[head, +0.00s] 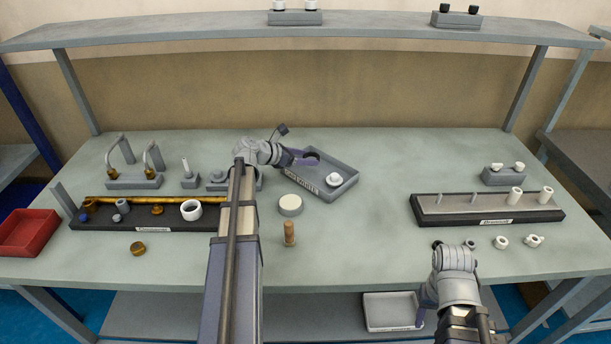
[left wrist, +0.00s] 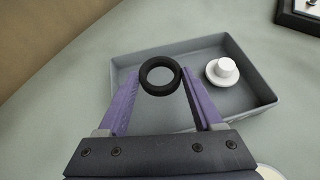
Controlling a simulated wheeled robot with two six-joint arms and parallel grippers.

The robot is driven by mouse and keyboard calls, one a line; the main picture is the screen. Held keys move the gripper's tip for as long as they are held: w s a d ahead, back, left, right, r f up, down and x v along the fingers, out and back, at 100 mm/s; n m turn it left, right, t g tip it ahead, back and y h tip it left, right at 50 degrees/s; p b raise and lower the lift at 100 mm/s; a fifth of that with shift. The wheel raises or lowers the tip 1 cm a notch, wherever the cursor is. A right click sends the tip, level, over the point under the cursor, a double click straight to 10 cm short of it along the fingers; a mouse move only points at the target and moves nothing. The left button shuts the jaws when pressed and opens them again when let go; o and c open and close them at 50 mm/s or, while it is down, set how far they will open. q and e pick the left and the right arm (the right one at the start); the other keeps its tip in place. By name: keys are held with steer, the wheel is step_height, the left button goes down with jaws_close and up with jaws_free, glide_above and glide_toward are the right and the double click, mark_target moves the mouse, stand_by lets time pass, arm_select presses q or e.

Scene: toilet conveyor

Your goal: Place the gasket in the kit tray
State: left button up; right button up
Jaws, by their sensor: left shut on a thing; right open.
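The gasket is a black ring (left wrist: 160,75) between the purple fingertips of my left gripper (left wrist: 161,82). In the head view, my left gripper (head: 303,157) holds the gasket (head: 311,158) over the back left part of the grey kit tray (head: 345,187). The tray also shows in the left wrist view (left wrist: 262,88), below the ring. A white flanged part (head: 333,179) sits inside the tray, to the right of the gasket, also seen in the left wrist view (left wrist: 222,71). My right gripper (head: 424,305) is open and empty at the table's front edge.
A white round cap (head: 290,205) and a wooden-handled piece (head: 289,233) stand in front of the tray. A dark rack with brass parts (head: 100,217) lies left, a red bin (head: 28,233) far left. Another dark rack (head: 487,209) is at right. The table between tray and right rack is clear.

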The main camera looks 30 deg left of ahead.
mark_target(305, 173)
arm_select(q)
steer(key=shift+f+b, duration=1.9)
steer(key=shift+f, duration=0.15)
steer(key=shift+r, duration=0.15)
steer(key=o, duration=0.8)
steer(key=shift+f, duration=0.2)
steer(key=o, duration=0.5)
steer(key=shift+r, duration=0.25)
steer(key=p+v, duration=0.6)
steer(key=v, duration=0.6)
